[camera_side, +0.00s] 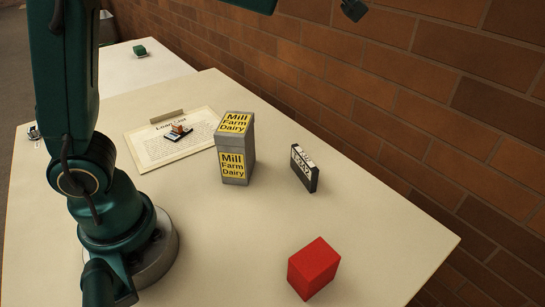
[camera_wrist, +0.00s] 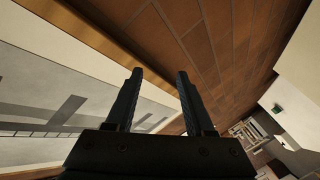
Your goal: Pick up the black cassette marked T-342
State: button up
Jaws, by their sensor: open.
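A black cassette (camera_side: 311,180) with a white label stands upright on the table, right of the grey box, in the side view. Its marking is too small to read surely. My gripper (camera_side: 353,10) shows only in part at the top edge of the side view, high above the table and well apart from the cassette. In the wrist view my gripper (camera_wrist: 160,72) has its two fingers apart, with nothing between them. The cassette does not show in the wrist view.
A grey box (camera_side: 236,168) with yellow "Mill Farm Dairy" labels stands close left of the cassette. A red block (camera_side: 313,268) stands at the front. A paper sheet (camera_side: 160,150) with small items lies behind left. A brick wall (camera_side: 400,90) runs behind the table.

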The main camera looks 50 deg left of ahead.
notch_tip(320, 180, down, 13)
jog(key=n+g+y, duration=0.2)
jog(key=g, duration=0.4)
jog(key=g+y, duration=0.1)
jog(key=g, duration=0.4)
send_over(307, 160)
jog(key=w+a, duration=0.3)
notch_tip(307, 160, down, 11)
jog(key=s+d+f, duration=0.1)
jog(key=f, duration=0.1)
jog(key=s+d+f+m+y, duration=0.1)
jog(key=f, duration=0.2)
jog(key=s+d+f+m, duration=0.1)
jog(key=f, duration=0.2)
jog(key=shift+d, duration=0.2)
jog(key=shift+x, duration=2.45)
grip_shut()
